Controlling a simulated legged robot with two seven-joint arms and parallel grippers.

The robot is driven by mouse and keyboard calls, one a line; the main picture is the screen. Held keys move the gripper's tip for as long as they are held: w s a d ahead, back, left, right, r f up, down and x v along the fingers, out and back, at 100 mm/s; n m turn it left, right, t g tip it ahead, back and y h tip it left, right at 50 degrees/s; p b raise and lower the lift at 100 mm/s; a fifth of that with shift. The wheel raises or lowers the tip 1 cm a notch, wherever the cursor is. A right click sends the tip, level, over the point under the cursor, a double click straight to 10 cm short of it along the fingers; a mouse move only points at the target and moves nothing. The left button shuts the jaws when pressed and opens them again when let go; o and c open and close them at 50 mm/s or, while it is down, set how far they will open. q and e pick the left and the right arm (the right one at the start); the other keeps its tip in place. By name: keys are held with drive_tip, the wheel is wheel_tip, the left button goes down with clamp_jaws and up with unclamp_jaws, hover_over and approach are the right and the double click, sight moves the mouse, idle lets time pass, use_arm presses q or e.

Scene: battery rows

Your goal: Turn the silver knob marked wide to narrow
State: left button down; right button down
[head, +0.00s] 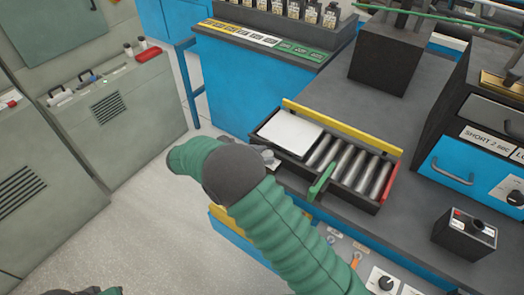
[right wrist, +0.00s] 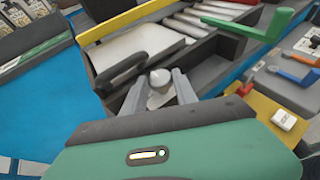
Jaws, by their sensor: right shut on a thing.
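My right arm reaches across the head view to the near left end of the roller tray (head: 375,208). My right gripper (head: 270,158) is there, partly hidden by my own wrist. In the right wrist view, the two grey fingers of this gripper (right wrist: 160,88) are closed on the silver knob (right wrist: 160,77), one finger on each side. The knob's round top shows between them. It sits at the tray's outer side, below a pale plate (right wrist: 135,46). No wide or narrow marking is legible. My left gripper is out of the head view.
A dark grey bar (right wrist: 120,70) stands close to the left finger. The tray has a yellow rail (head: 340,127), a green lever (head: 322,182) and a red end (head: 390,181). A black box (head: 465,236) stands on the bench at right. Floor is open at left.

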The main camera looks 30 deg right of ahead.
idle(0.4)
drive_tip(key=c, duration=1.3)
unclamp_jaws()
drive_tip(key=shift+w, duration=0.1)
drive_tip(key=shift+o, duration=1.4)
drive_tip(key=shift+a, duration=0.15)
